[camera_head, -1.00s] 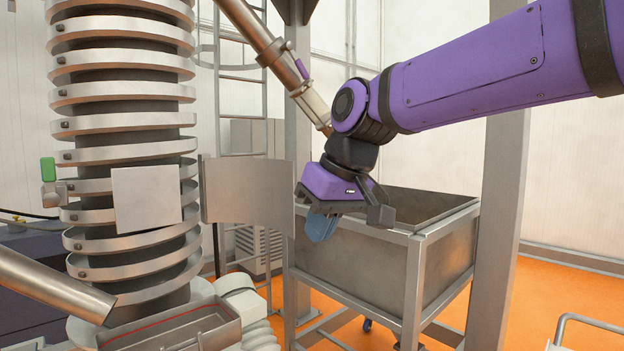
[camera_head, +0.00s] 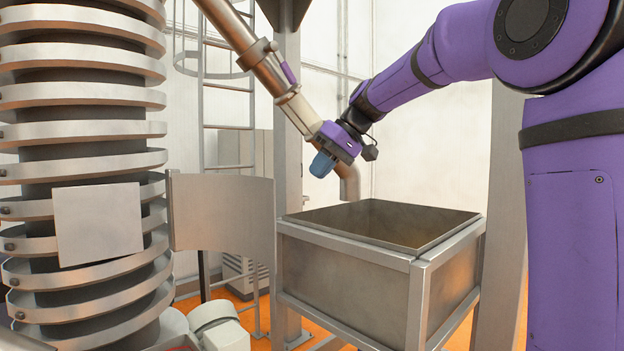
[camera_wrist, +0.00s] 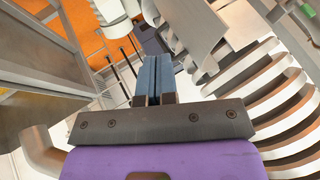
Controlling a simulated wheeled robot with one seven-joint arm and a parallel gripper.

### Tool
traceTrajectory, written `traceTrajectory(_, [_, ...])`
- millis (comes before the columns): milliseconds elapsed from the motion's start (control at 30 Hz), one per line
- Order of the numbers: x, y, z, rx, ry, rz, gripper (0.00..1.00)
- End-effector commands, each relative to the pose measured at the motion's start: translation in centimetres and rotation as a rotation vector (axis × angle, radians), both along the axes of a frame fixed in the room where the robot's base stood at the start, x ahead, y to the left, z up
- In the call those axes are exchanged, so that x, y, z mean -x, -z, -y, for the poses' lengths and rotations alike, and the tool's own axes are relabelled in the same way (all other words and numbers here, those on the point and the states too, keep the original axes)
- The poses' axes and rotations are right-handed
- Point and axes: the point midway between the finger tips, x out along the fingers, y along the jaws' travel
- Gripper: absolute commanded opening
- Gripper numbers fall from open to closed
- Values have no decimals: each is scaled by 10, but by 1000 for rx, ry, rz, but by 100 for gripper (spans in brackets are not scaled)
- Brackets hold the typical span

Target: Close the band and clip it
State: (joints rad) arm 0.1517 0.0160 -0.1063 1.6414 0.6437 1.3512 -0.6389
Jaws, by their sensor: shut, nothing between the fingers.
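The band shows in the head view as a curved grey metal flap (camera_head: 222,212) that stands open, swung out to the right of the ringed column (camera_head: 95,170). A flat square plate (camera_head: 98,222) sits on the column's front, left of the flap. My gripper (camera_head: 322,166) is up and right of the flap, apart from it, with its blue fingers together and empty. The wrist view shows the fingers (camera_wrist: 153,78) closed, with the column's rings to the right. A small green part, likely the clip's handle (camera_wrist: 309,11), is at that view's top right corner; the clip is outside the head view.
An open metal bin (camera_head: 350,265) on a frame stands below my gripper. A slanted pipe (camera_head: 250,60) passes close behind the gripper. A ladder (camera_head: 228,100) and a post (camera_head: 288,150) stand behind the flap. Orange floor shows below.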

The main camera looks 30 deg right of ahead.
Motion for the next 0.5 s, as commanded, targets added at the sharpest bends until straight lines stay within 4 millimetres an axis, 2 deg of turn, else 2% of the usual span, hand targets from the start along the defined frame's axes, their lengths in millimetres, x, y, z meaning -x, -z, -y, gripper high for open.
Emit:
traceTrajectory(400, [-22,62,-41,1,0,-4,0])
traceTrajectory(500, [-24,70,-52,1,-1,-2,0])
